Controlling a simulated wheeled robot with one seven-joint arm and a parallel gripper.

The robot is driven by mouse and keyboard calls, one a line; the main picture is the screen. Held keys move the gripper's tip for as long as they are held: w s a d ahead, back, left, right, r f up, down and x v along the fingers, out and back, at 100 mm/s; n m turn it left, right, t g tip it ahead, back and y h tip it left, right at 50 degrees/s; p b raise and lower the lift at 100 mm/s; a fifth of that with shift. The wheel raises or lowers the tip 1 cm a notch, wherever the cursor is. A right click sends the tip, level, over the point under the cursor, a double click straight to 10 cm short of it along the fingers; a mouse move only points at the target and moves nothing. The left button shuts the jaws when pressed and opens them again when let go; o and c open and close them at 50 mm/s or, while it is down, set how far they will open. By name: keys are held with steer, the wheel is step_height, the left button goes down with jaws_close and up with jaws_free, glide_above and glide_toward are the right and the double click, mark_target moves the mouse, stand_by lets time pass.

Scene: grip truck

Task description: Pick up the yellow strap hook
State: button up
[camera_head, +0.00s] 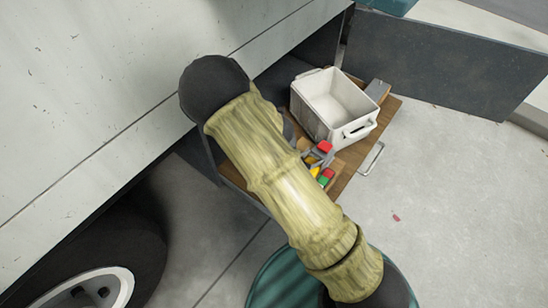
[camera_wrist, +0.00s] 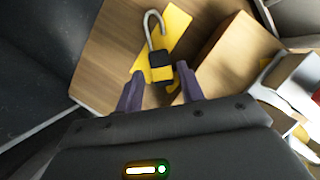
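The yellow strap hook (camera_wrist: 161,73) lies on a wooden surface in the wrist view. It has a black and yellow body and an open grey metal hook pointing away from my gripper. A flat yellow piece lies beneath or behind it. My gripper (camera_wrist: 160,87) is open, with its two dark fingers on either side of the hook's body near its lower end. I cannot tell whether the fingers touch it. In the head view my arm covers much of the work area, and I cannot make out the gripper or the hook clearly.
A white crate (camera_head: 318,124) stands on the wooden tray (camera_head: 377,137) beside the truck in the head view. Small red, green and yellow items (camera_head: 325,174) lie near it. In the wrist view a wooden block (camera_wrist: 232,60) rises right of the hook.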

steer(key=shift+b+x, duration=1.05)
steer(key=shift+x, duration=1.6)
steer(key=shift+w+r, duration=0.1)
steer(key=c, duration=0.8)
